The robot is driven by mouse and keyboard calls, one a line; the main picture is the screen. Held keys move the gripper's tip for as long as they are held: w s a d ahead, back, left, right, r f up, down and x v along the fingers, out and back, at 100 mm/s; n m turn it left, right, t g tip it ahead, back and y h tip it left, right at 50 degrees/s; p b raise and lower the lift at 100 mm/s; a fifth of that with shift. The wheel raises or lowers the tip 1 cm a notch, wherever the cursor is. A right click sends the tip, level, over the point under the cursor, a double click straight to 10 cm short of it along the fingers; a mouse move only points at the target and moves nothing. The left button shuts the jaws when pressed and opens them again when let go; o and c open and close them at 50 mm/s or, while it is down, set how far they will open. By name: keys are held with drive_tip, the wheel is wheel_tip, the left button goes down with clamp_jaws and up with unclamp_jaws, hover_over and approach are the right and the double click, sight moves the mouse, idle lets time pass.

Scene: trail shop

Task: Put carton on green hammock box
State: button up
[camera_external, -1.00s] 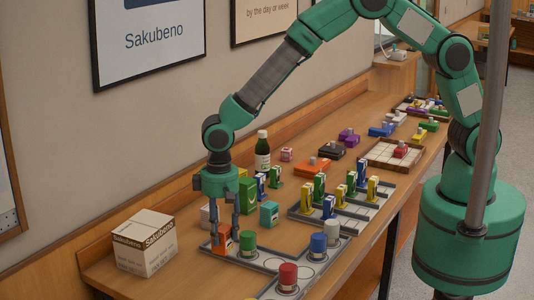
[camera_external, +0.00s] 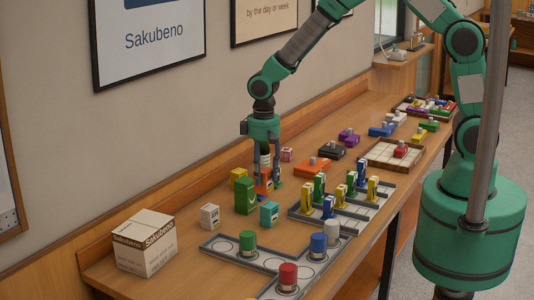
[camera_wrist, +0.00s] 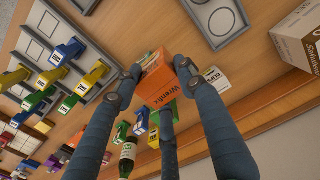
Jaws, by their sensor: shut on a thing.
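My gripper (camera_external: 263,178) is shut on an orange carton (camera_external: 264,187), which also shows with printed lettering between the fingers in the wrist view (camera_wrist: 155,76). A green box (camera_external: 246,197), likely the green hammock box, stands upright on the counter just left of the held carton in the external view. In the wrist view, part of a green box (camera_wrist: 173,107) shows beyond the carton, mostly hidden by it and a finger. The carton looks raised off the counter; its exact height over the green box is not clear.
A white carton (camera_external: 209,216), a teal box (camera_external: 269,213) and a yellow box (camera_external: 238,176) stand close by. A tray with round cylinders (camera_external: 215,244) lies in front, and a tray of upright blocks (camera_external: 300,214) to the right. A large Sakubeno box (camera_external: 145,243) is at left.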

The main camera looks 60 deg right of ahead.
drive_tip(key=s+d+r, duration=0.2)
drive_tip(key=d, duration=0.9)
drive_tip(key=shift+s+d+p, duration=0.15)
drive_tip(key=shift+s+p, duration=0.05)
drive_tip(key=shift+p, duration=0.1)
drive_tip(key=shift+f, duration=0.1)
approach(245, 180)
drive_tip(key=shift+s+b, duration=0.1)
drive_tip(key=shift+b, duration=0.25)
drive_tip(key=shift+r, duration=0.2)
drive_tip(key=shift+f, duration=1.8)
drive_tip(key=shift+f, duration=0.1)
